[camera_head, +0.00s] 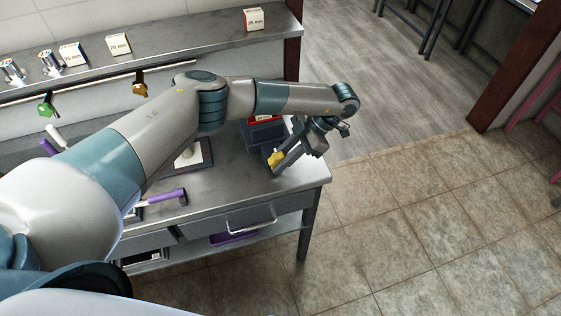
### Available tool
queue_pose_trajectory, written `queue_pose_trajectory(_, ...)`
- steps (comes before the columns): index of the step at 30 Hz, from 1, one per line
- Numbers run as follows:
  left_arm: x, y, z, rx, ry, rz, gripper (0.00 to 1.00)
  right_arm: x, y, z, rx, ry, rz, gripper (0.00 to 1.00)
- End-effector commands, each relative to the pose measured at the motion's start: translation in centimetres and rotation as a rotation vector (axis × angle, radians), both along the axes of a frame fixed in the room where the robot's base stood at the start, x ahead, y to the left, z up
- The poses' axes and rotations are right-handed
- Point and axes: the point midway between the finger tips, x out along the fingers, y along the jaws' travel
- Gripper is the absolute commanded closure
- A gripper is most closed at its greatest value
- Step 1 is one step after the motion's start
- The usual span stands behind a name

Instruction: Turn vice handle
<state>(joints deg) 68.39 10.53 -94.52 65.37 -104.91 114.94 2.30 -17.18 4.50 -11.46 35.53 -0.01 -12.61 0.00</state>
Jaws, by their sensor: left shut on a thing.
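The vice, a dark blue-grey block (260,137) with a red patch on top, stands at the right end of the metal workbench, partly hidden behind my left arm. A small yellow piece (276,158), which looks like the end of the vice handle, shows at the vice's front. My left gripper (279,160) reaches down from the right, tilted, with its fingers shut on the yellow piece. The rest of the handle is hidden by the fingers. My right gripper is not in view.
The workbench (235,190) has a purple-handled tool (165,197) lying near its front edge. A drawer with a pale handle (251,222) is below. Labelled boxes (118,44) stand on the back shelf, with tools hanging beneath. Tiled floor to the right is clear.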

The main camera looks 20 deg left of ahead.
Motion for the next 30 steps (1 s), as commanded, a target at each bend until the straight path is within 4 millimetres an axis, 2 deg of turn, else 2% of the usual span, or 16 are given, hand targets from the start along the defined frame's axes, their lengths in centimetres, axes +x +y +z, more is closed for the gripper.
queue_pose_trajectory(9,0.06,0.03,-0.1,0.095,0.06,0.001,1.0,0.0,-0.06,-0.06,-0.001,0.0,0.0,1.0)
queue_pose_trajectory(24,-0.07,0.06,-0.25,0.106,0.073,0.0,1.0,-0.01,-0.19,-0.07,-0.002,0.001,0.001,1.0)
queue_pose_trajectory(25,-0.07,0.06,-0.25,0.106,0.073,0.0,0.73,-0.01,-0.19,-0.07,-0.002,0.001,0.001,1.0)
queue_pose_trajectory(26,-0.07,0.06,-0.25,0.106,0.073,0.0,0.66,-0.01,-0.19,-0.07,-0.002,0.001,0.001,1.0)
queue_pose_trajectory(27,-0.07,0.05,-0.25,0.106,0.073,0.0,0.62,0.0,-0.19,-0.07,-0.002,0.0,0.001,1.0)
queue_pose_trajectory(30,0.0,0.1,-0.22,0.108,0.071,0.0,0.62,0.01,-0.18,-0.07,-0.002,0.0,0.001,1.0)
